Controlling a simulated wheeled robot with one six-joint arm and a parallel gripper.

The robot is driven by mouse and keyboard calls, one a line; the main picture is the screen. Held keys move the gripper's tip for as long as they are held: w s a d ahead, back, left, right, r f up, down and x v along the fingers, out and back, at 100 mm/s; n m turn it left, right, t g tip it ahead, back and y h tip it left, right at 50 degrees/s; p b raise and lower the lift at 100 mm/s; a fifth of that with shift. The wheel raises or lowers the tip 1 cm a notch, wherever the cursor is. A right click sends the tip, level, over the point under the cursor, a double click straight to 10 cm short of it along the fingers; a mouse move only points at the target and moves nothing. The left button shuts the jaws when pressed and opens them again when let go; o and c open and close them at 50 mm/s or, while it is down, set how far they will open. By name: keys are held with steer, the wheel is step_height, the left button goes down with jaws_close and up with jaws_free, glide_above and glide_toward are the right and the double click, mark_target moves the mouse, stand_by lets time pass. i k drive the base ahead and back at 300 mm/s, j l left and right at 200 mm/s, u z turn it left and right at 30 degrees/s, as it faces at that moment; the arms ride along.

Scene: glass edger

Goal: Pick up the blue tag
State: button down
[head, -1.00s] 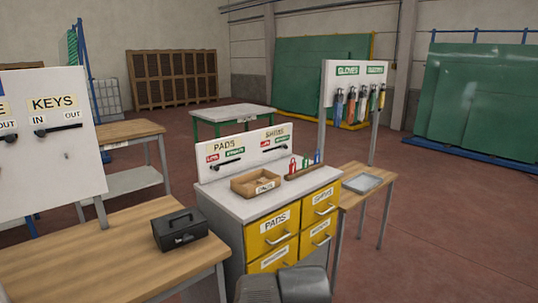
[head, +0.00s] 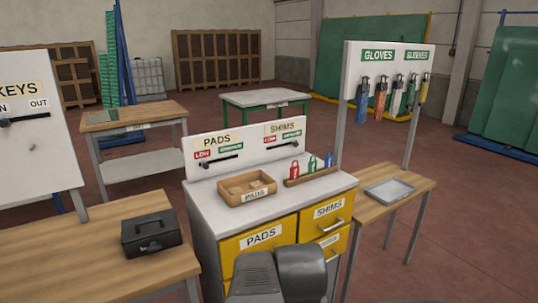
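The blue tag (head: 329,160) is small and stands upright in a long wooden holder (head: 311,175) on the white top of the yellow-drawer cabinet. It is at the right end of a row, with a green tag (head: 312,164) and a red tag (head: 294,170) to its left. Dark grey parts of my own arm show at the bottom centre, in front of the cabinet. No gripper fingers can be seen, and nothing of mine touches the tags.
A wooden box labelled PADS (head: 247,188) is left of the tags. A PADS and SHIMS board (head: 246,147) stands behind. A grey tray (head: 390,189) lies on the right table. A black box (head: 151,232) is on the left table. Gloves and sleeves (head: 381,94) hang at right.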

mark_target(328, 160)
steer(key=i+l+u, duration=0.15)
steer(key=l, duration=0.3)
steer(key=i+l+u, duration=0.15)
steer(key=l, duration=0.3)
steer(key=i+l+u, duration=0.1)
steer(key=i+l, duration=0.2)
steer(key=l, duration=0.2)
steer(key=i+l+u, duration=0.15)
steer(key=l, duration=0.35)
steer(key=i+l+u, duration=0.15)
steer(key=l, duration=0.35)
steer(key=l+u, duration=0.15)
steer(key=l, duration=0.35)
steer(key=i+l+u, duration=0.15)
steer(key=l, duration=0.4)
